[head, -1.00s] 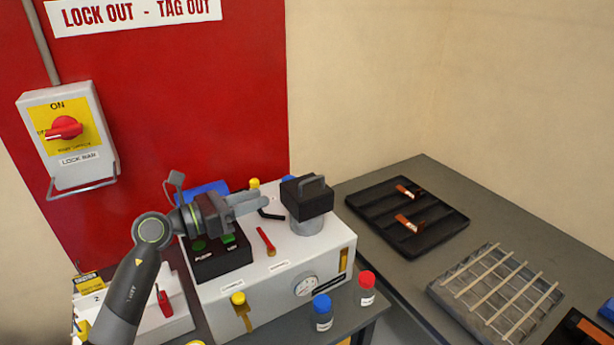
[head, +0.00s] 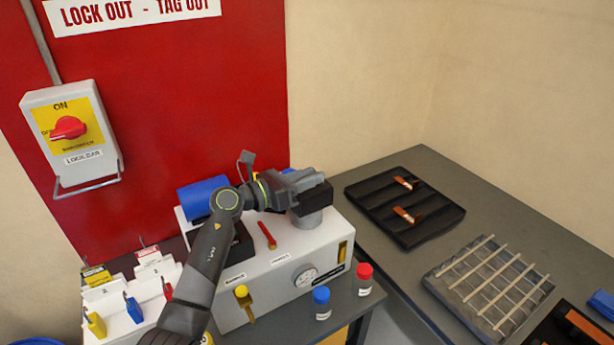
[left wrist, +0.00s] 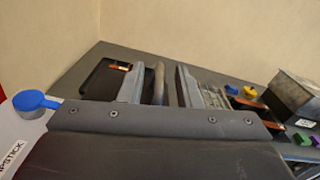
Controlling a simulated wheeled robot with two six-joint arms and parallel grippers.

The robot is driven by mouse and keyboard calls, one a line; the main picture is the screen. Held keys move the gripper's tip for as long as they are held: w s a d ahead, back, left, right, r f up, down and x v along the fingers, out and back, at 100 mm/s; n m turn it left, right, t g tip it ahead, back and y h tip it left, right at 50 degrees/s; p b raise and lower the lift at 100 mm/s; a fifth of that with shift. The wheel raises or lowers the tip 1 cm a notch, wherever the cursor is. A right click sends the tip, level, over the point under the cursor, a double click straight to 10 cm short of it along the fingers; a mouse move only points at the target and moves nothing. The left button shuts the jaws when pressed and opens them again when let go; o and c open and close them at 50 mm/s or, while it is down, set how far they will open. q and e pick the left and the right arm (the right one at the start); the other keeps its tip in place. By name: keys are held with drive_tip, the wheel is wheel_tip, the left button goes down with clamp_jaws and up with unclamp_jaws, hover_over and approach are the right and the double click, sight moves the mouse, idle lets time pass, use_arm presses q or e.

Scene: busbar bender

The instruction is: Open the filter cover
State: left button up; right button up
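The filter cover (head: 319,197) is a black block on a grey cylindrical housing (head: 312,219) on top of the white machine (head: 268,270). My left gripper (head: 308,182) is at the cover and hides much of it in the head view. In the left wrist view, the cover's grey handle (left wrist: 159,84) stands between the two fingers. Gaps show on both sides of the handle, so the gripper is open around it. The cover appears seated on its housing. My right gripper is not in view.
A red lever (head: 267,236) and a blue cylinder (head: 202,196) are on the machine. Blue-capped (head: 322,303) and red-capped (head: 364,280) bottles stand in front. A black tray (head: 408,232) and a slatted rack (head: 487,281) lie on the right-hand table.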

use_arm(q)
drive_tip(key=c, duration=0.6)
clamp_jaws()
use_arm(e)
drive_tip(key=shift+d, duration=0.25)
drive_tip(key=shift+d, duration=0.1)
use_arm(q)
drive_tip(key=shift+w, duration=0.1)
